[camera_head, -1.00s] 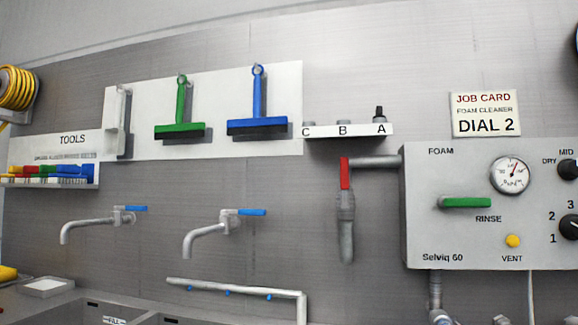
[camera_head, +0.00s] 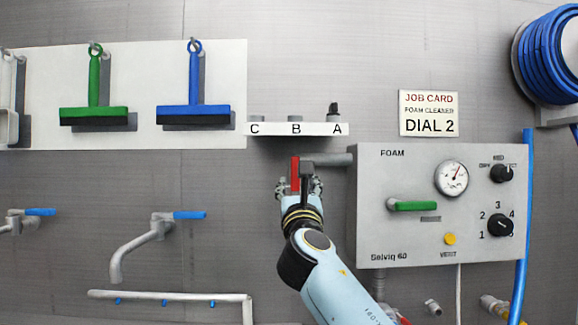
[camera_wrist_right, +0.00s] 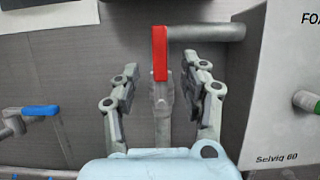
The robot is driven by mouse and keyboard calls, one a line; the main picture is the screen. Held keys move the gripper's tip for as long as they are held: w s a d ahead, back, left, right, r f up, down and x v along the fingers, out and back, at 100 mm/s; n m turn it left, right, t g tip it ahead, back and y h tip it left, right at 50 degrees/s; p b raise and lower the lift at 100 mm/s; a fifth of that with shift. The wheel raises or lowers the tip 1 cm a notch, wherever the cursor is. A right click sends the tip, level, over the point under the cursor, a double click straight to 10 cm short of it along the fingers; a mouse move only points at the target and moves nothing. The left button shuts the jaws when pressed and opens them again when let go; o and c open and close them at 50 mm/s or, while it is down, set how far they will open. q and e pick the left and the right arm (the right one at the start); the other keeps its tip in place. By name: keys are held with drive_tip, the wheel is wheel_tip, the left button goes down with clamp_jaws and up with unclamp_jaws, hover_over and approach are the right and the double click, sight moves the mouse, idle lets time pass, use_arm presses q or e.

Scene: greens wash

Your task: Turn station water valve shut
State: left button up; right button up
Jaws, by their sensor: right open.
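The red valve handle (camera_head: 295,174) stands upright on the grey pipe left of the foam box. My right gripper (camera_head: 299,186) is in front of it, seen from behind in the head view. In the right wrist view the red handle (camera_wrist_right: 160,53) points straight up, and the grey valve body (camera_wrist_right: 162,100) hangs below it. The right gripper (camera_wrist_right: 163,82) is open there, one finger on each side of the valve with gaps on both sides. In the head view the arm hides the lower valve. My left gripper is not in view.
The foam box (camera_head: 440,237) with green lever (camera_head: 412,206), gauge and dials stands close right of the valve. A lettered shelf (camera_head: 296,129) is above. Taps with blue levers (camera_head: 190,215) are left. A blue hose reel (camera_head: 550,55) hangs at upper right.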

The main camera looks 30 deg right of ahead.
sight(295, 172)
drive_tip(key=x, duration=0.8)
drive_tip(key=shift+w+f+p, duration=0.1)
drive_tip(key=shift+w+p, duration=0.15)
drive_tip(key=shift+p, duration=0.15)
drive_tip(key=shift+c, duration=0.4)
clamp_jaws()
